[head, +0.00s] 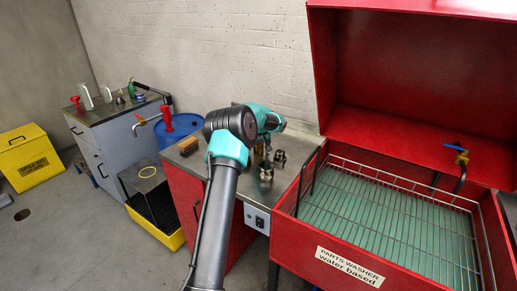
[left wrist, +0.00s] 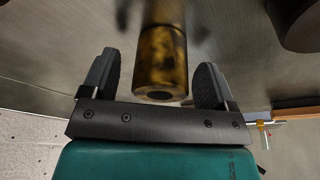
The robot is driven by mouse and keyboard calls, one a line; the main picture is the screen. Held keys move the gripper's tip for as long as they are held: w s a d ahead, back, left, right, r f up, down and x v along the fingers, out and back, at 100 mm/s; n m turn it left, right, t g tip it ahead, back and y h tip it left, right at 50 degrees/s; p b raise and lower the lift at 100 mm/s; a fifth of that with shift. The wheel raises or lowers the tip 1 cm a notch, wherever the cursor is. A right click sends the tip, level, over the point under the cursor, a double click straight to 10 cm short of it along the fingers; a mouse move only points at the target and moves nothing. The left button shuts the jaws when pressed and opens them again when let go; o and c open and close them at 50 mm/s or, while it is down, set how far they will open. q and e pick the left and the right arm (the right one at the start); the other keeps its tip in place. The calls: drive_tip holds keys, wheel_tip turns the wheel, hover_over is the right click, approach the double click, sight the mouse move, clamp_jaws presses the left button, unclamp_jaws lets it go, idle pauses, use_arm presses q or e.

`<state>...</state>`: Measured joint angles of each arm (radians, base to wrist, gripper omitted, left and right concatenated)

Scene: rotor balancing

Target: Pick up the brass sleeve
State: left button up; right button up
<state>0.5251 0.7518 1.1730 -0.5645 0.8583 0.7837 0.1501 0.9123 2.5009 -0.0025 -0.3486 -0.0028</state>
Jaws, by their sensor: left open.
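The brass sleeve (left wrist: 160,68) shows in the left wrist view as a mottled, dark-gold cylinder with a hole in its near end. My left gripper (left wrist: 158,64) is open, with one finger on each side of the sleeve. Gaps show between the sleeve and both fingers, so it is not gripped. In the head view my left arm reaches over the metal-topped red cabinet (head: 231,190), and its wrist (head: 262,118) hides most of the spot under it. My right gripper is not in view.
Small metal parts (head: 280,157) stand on the cabinet top, right of my wrist. A brown block (head: 187,145) lies to its left. The red parts washer (head: 345,262), lid raised and with a wire basket, stands close on the right. A blue drum (head: 178,130) is behind left.

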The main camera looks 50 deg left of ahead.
use_arm(q)
drive_tip(key=shift+a+f, duration=0.1)
drive_tip(key=shift+f, duration=0.35)
drive_tip(key=c, duration=1.3)
drive_tip(key=shift+o, duration=0.2)
drive_tip(key=shift+r, duration=0.15)
wheel_tip(320, 180, up, 10)
drive_tip(key=shift+f, duration=0.1)
